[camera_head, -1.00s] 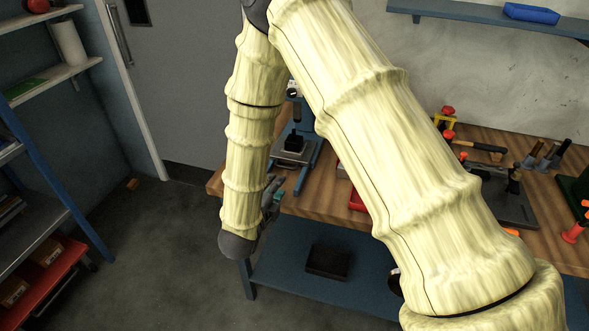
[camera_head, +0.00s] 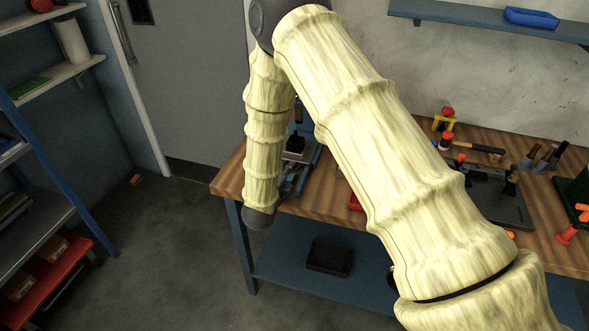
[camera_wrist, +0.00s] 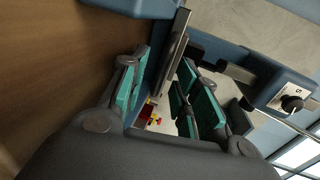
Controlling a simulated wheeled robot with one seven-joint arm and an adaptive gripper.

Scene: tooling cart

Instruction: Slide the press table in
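The small blue press (camera_head: 307,158) stands on the wooden bench near its left end, partly hidden behind my arm. Its dark block and pale plate show above the blue base. In the wrist view, the press's blue body (camera_wrist: 285,88) is at the right. A grey metal plate (camera_wrist: 174,52), which looks like the press table, runs edge-on at the upper middle. My gripper (camera_wrist: 168,95) has its teal-padded fingers spread apart, with the plate's edge just beyond and between them. I cannot tell whether they touch it. In the head view, my gripper (camera_head: 287,184) is mostly hidden beside the press.
The wooden bench top (camera_head: 318,195) extends right, holding a hammer (camera_head: 475,147), a dark fixture plate (camera_head: 500,195) and clamps. A dark box (camera_head: 329,258) sits on the blue lower shelf. A shelving rack stands at the left, with open floor between.

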